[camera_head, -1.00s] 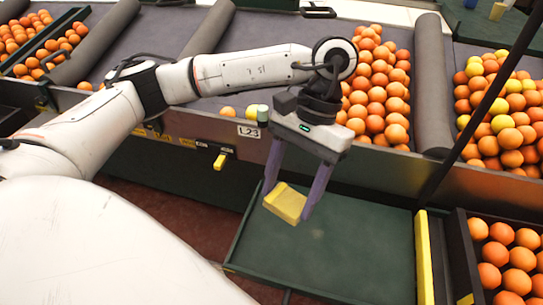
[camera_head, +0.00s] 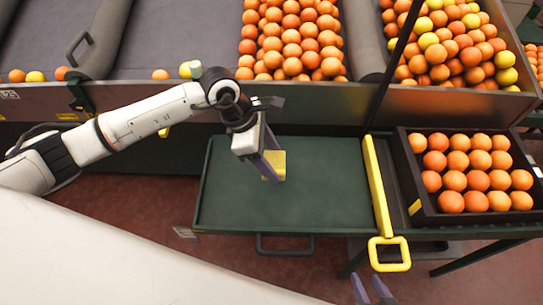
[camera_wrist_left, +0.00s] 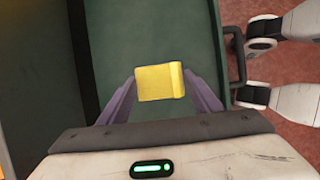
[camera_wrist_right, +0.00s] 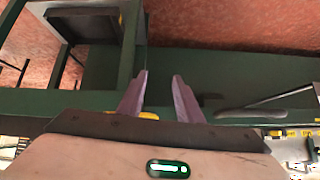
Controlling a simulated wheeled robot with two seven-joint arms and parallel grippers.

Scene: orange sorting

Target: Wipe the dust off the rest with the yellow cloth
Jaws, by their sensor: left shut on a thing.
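The yellow cloth (camera_head: 279,165) is a folded block between the purple fingers of my left gripper (camera_head: 270,168), which is shut on it over the green tray-like rest (camera_head: 325,200). The cloth (camera_wrist_left: 158,83) also shows between the fingers in the left wrist view, over the green surface. I cannot tell whether the cloth touches the rest. No dust patch stands out clearly. My right gripper (camera_head: 371,290) is at the bottom edge of the head view, in front of the rest. Its fingers are apart and empty in the right wrist view (camera_wrist_right: 160,78).
A yellow bar with a loop handle (camera_head: 389,253) runs along the rest's right side. A dark crate of oranges (camera_head: 408,190) stands to its right. Bins of fruit lie behind a metal edge (camera_head: 300,103). A dark handle (camera_head: 285,250) sits at the rest's front.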

